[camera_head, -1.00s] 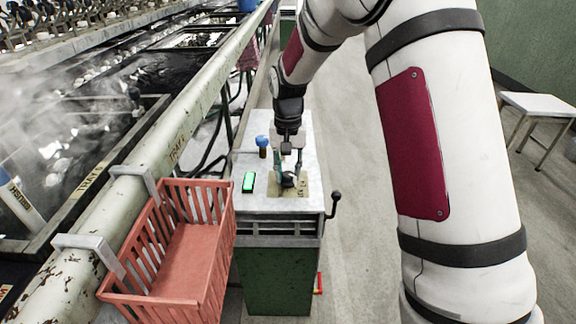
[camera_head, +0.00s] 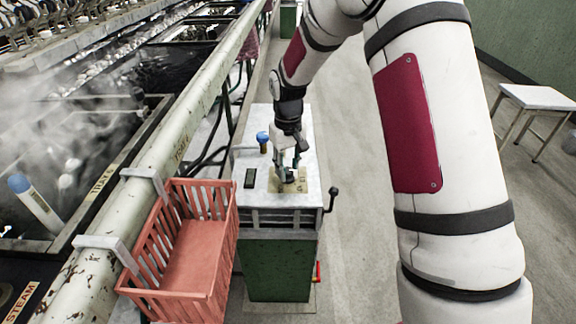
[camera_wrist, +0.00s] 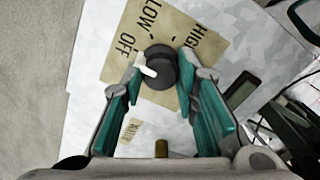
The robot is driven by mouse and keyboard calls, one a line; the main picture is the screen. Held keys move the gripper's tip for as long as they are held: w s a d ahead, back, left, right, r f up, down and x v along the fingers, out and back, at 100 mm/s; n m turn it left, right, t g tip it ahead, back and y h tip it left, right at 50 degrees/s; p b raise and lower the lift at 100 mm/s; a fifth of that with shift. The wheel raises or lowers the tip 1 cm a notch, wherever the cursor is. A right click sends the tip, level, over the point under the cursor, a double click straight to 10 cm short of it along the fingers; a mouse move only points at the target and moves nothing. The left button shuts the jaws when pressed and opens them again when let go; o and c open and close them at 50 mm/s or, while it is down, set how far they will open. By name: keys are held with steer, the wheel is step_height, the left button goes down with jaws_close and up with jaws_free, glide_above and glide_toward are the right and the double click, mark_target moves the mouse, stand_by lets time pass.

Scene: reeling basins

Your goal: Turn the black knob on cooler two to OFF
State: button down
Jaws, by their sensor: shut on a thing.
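The cooler (camera_head: 310,212) is a green cabinet with a pale top. A tan dial plate (camera_wrist: 190,25) on its top reads LOW, OFF and HIGH. My gripper (camera_head: 289,172) reaches down onto the knob, with one teal-padded finger on each side. It is shut on the knob. In the head view the fingers mostly hide the knob. A small display (camera_head: 250,178) left of the plate is dark.
A blue-capped item (camera_head: 262,138) stands at the top's left rear. A crank handle (camera_head: 332,196) sticks out on the right side. A red basket (camera_head: 190,260) hangs from the rail at left, beside steaming basins. The floor to the right is clear up to a white stool (camera_head: 540,97).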

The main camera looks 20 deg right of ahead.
mark_target(288, 170)
stand_by(0.3)
steer(key=c, duration=1.2)
jaws_free()
steer(key=shift+c, duration=0.2)
step_height(288, 170, up, 12)
